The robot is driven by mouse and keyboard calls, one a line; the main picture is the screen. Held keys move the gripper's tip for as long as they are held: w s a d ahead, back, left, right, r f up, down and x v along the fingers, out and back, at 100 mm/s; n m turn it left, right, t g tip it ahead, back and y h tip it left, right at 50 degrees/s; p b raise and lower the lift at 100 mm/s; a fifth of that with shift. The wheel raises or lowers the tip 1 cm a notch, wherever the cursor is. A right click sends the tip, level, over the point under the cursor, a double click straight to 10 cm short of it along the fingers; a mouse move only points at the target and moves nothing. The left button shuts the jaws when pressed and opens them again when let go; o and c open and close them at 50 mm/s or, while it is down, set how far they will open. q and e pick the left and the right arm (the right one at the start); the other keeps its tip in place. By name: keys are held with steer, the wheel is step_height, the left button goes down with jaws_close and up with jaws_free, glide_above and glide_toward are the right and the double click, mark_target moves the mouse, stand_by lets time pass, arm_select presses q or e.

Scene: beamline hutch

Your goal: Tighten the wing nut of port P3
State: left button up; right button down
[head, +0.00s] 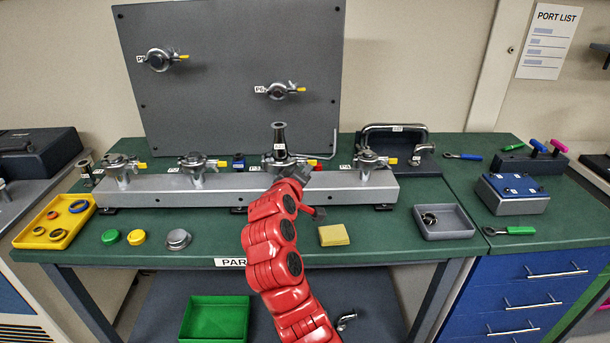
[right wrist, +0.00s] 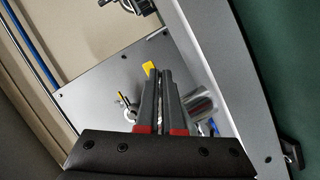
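In the right wrist view, my right gripper's fingers (right wrist: 158,74) lie close together. A yellow wing tab (right wrist: 148,68), seemingly P3's wing nut, shows at the left fingertip. I cannot tell whether it is between the fingers. A silver cylinder (right wrist: 199,106) is right of the fingers. My left gripper is not in view.
Ports P2 (head: 197,163) and P4 (head: 367,161) flank P3 on the manifold (head: 225,187). A grey panel (head: 225,75) stands behind. A yellow sponge-like block (head: 334,235) and a grey tray (head: 444,232) are in front, with bare green bench between things.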

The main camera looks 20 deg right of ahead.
steer(key=shift+f, duration=0.2)
stand_by(0.3)
steer(key=c, duration=1.3)
jaws_free()
steer(key=shift+s+d+r, duration=0.1)
steer(key=b+v, duration=0.1)
steer(key=v, duration=1.6)
steer(key=shift+s+r, duration=0.15)
